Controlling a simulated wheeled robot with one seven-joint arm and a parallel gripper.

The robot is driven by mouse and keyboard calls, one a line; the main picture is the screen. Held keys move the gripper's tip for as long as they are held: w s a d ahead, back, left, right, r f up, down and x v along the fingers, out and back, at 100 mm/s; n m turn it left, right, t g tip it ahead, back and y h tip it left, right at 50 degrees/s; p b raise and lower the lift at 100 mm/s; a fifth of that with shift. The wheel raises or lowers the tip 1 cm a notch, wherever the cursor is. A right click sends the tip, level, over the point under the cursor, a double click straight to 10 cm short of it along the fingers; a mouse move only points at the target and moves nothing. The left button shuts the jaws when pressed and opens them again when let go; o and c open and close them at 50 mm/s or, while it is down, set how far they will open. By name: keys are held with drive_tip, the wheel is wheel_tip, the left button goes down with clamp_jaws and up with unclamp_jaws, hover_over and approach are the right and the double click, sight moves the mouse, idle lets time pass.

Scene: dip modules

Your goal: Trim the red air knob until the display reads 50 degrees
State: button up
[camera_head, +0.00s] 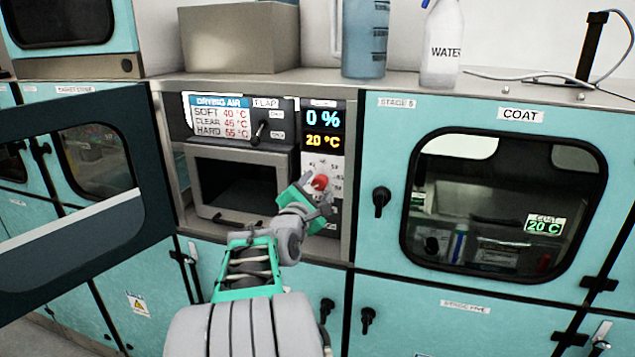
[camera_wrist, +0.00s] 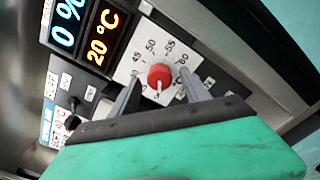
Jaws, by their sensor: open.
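The red air knob (camera_head: 321,182) sits on a white numbered dial plate below the display. In the wrist view the red knob (camera_wrist: 160,77) faces me, with a pale mark on its lower part; what number it points at is unclear. The display (camera_head: 323,142) shows 20 °C in yellow, with 0 % above it. The same display (camera_wrist: 103,37) reads 20 °C in the wrist view. My gripper (camera_head: 318,195) is open at the dial. In the wrist view its grey fingers (camera_wrist: 160,88) stand on either side of the knob; contact cannot be told.
A chart (camera_head: 222,115) lists drying air: soft 40, clear 45, hard 55 °C. A flap lever (camera_head: 257,133) is left of the display. An open dark door (camera_head: 85,190) stands at left. A coat window (camera_head: 505,205) is at right. A blue beaker (camera_head: 365,40) and water bottle (camera_head: 441,50) stand on top.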

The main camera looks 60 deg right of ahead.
drive_tip(key=shift+w+d, duration=0.1)
drive_tip(key=shift+d, duration=0.55)
drive_tip(key=shift+c, duration=0.5)
clamp_jaws()
